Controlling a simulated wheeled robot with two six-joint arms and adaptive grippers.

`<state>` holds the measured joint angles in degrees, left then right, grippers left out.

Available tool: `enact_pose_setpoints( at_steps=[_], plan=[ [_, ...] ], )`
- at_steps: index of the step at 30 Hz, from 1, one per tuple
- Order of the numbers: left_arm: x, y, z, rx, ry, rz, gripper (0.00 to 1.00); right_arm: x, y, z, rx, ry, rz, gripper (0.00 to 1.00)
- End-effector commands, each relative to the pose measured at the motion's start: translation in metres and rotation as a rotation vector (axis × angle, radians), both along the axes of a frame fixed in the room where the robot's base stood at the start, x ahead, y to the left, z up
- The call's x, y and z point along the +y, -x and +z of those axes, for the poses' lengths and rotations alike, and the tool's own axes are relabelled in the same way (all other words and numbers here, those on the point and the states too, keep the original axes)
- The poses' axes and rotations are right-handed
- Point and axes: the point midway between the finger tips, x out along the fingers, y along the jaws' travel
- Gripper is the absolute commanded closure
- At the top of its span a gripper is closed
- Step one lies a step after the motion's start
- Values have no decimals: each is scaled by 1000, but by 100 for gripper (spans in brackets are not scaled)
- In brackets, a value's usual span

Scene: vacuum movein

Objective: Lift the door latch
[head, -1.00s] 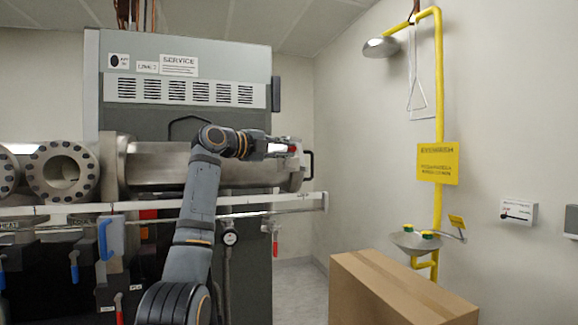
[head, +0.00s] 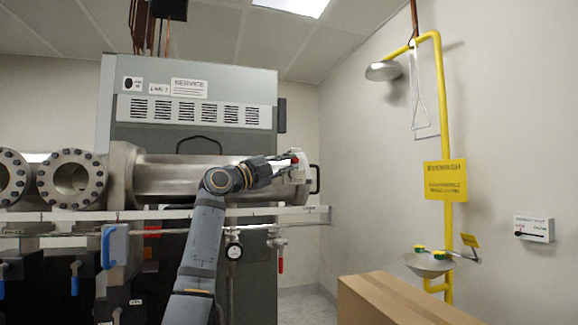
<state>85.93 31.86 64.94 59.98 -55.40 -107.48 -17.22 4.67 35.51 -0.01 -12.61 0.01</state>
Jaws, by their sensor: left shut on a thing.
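The steel chamber (head: 165,178) runs across the front of the grey cabinet. Its door end (head: 300,180) is at the right, with a black bar handle (head: 315,180) on its outer side. A small red-tipped part, seemingly the door latch (head: 295,158), shows at the top of the door end. My left gripper (head: 284,164) reaches up and right in front of the chamber and is shut at this part. The fingers cover much of the grip, so the exact contact is hard to see. My right gripper is not in view.
A cardboard box (head: 400,303) stands at the lower right. A yellow emergency shower (head: 441,130) with a basin (head: 427,264) is at the right wall.

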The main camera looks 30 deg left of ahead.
Motion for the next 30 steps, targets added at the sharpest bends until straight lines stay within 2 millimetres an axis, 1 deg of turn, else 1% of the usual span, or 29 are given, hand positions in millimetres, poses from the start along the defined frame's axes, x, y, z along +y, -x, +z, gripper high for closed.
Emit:
enact_pose_setpoints(
  at_steps=[1,5,6,10,19,22,23,26,30],
  plan=[
    [0,-3,-7,17,-3,-4,100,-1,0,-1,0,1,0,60],
    [0,-3,-8,17,-4,-4,100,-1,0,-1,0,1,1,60],
    [0,-3,-8,17,-4,-4,79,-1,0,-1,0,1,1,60],
    [0,-2,-6,14,-4,-2,62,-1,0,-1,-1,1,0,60],
    [0,0,-4,8,-4,-1,62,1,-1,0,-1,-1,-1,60],
    [4,8,-5,6,-4,3,62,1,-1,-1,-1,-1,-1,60],
    [6,12,-7,7,-5,4,62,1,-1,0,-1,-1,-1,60],
    [13,32,-14,8,-9,8,62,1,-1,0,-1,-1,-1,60],
    [23,67,-25,12,-11,8,62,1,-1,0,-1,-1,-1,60]
  ],
)
